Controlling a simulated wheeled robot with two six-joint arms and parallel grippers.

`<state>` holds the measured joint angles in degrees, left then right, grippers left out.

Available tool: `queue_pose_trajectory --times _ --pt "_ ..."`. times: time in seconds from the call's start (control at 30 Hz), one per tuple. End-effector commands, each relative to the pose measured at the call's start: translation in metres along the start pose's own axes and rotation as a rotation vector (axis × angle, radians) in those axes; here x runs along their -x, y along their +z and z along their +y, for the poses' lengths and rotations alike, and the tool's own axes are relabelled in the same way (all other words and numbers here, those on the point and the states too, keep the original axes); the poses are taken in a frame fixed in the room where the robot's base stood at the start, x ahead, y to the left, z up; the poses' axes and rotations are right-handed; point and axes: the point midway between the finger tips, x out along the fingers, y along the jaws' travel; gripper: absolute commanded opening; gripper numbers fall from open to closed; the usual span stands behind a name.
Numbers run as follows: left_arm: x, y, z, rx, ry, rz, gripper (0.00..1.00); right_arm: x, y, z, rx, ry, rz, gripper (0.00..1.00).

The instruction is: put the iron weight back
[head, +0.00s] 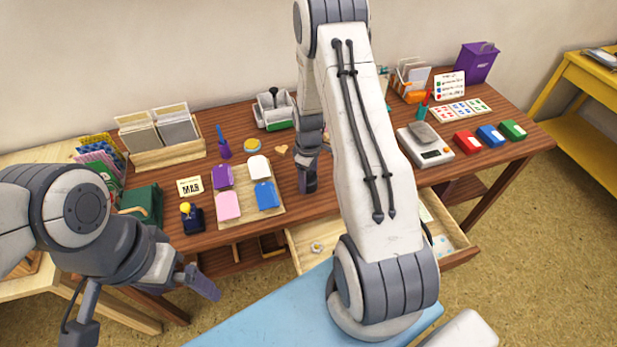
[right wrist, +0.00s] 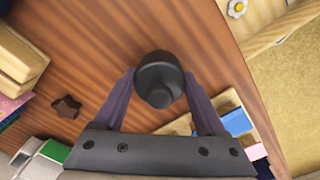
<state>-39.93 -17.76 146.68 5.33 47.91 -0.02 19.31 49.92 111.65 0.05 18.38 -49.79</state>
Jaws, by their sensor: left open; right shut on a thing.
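The iron weight (right wrist: 158,78) is a dark round piece with a knob on top. In the right wrist view it sits between the fingers of my right gripper (right wrist: 160,95), which is shut on it over the wooden table. In the head view the right gripper (head: 307,175) is above the middle of the table, right of the tray of coloured pads, and I cannot make out the weight there. Whether the weight touches the table is unclear. My left gripper (head: 192,280) is open and empty in front of the table's left part.
A wooden tray (head: 278,213) holds purple, white, pink and blue pads. An open drawer (head: 300,262) juts out at the front with a flower-shaped piece (head: 317,247). A scale (head: 430,152) and red, blue and green boxes stand right. My right arm hides the table's middle.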

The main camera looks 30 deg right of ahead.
Motion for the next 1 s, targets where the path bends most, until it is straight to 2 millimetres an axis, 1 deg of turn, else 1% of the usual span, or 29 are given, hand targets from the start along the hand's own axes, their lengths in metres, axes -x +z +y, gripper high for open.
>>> queue_pose_trajectory --times 0.13,0.17,0.2,0.23,0.43,0.53,0.57,0.67,0.9,1.0 --pt "-0.003 0.0 0.0 0.0 0.0 0.0 1.0 -0.003 -0.001 0.001 0.0 0.002 0.001 0.0" --pt "-0.002 0.0 0.0 0.0 0.0 0.0 1.0 -0.003 0.0 0.0 0.0 0.0 0.0 0.81" --pt "-0.002 0.0 0.0 0.0 0.0 0.0 1.0 -0.003 0.0 0.0 0.0 0.0 0.0 0.96" --pt "-0.002 0.0 0.0 0.0 0.0 0.0 1.0 -0.003 0.0 0.0 0.0 0.0 0.0 1.0" --pt "-0.002 0.0 0.0 0.0 0.0 0.0 1.0 -0.002 0.0 0.0 0.0 0.0 0.0 1.0" --pt "0.002 0.0 0.0 0.0 0.0 0.0 1.0 0.003 0.0 0.0 0.0 0.0 0.0 1.0" --pt "0.0 0.0 0.0 0.0 0.0 0.0 1.0 0.005 0.0 0.0 0.0 0.001 0.001 1.0" --pt "-0.002 0.0 0.0 0.0 0.0 0.0 1.0 0.019 -0.001 0.001 0.0 0.003 0.003 1.0" --pt "-0.007 0.0 -0.001 0.0 0.0 0.0 1.0 0.071 -0.001 0.001 0.0 0.005 0.004 1.0" --pt "-0.008 0.001 -0.001 0.0 0.0 0.0 1.0 0.091 -0.001 0.001 0.0 0.004 0.003 1.0"
